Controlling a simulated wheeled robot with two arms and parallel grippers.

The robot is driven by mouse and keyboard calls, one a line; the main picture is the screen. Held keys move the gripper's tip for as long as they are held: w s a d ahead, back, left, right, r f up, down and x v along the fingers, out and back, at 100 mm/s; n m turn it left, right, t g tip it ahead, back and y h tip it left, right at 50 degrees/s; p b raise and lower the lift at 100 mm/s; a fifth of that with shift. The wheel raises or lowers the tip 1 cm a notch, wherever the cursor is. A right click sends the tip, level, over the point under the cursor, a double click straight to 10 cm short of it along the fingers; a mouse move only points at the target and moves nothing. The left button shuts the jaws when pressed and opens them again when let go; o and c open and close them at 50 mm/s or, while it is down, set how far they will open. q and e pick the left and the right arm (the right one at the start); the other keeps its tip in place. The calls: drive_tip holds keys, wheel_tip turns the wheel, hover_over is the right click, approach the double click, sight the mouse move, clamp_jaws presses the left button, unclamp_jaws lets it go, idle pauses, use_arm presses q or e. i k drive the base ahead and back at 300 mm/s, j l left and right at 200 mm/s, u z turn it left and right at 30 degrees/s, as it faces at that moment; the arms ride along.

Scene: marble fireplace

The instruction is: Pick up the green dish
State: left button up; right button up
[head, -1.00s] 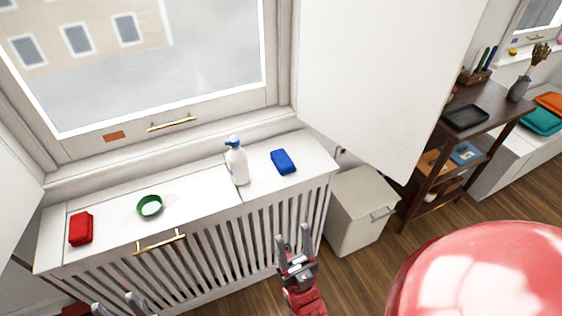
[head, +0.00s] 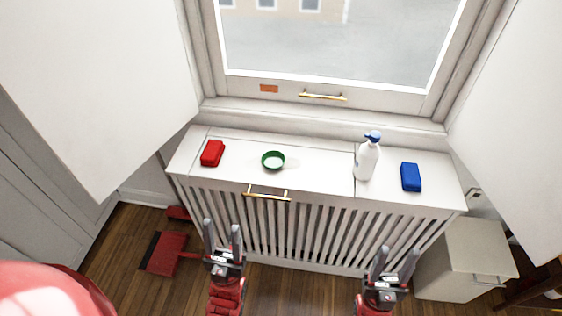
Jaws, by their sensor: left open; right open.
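The green dish (head: 273,153) is a small round dish with a raised green rim and a pale inside. It sits upright on the white radiator cover (head: 320,160) below the window, left of its middle. My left gripper (head: 223,230) is open and empty, in front of the slatted side, nearer to me than the dish and a little to its left. My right gripper (head: 391,260) is open and empty, further right in front of the slats. Both are well apart from the dish.
A red block-like item (head: 212,153) lies left of the dish. A white spray bottle with a blue top (head: 367,157) and a blue item (head: 411,177) stand to the right. A brass handle (head: 267,193) sticks out at the cover's front.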

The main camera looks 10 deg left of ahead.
sight(273, 160)
drive_tip(key=i+j+z, duration=0.55)
drive_tip(key=j, duration=0.3)
drive_tip(key=i, duration=0.05)
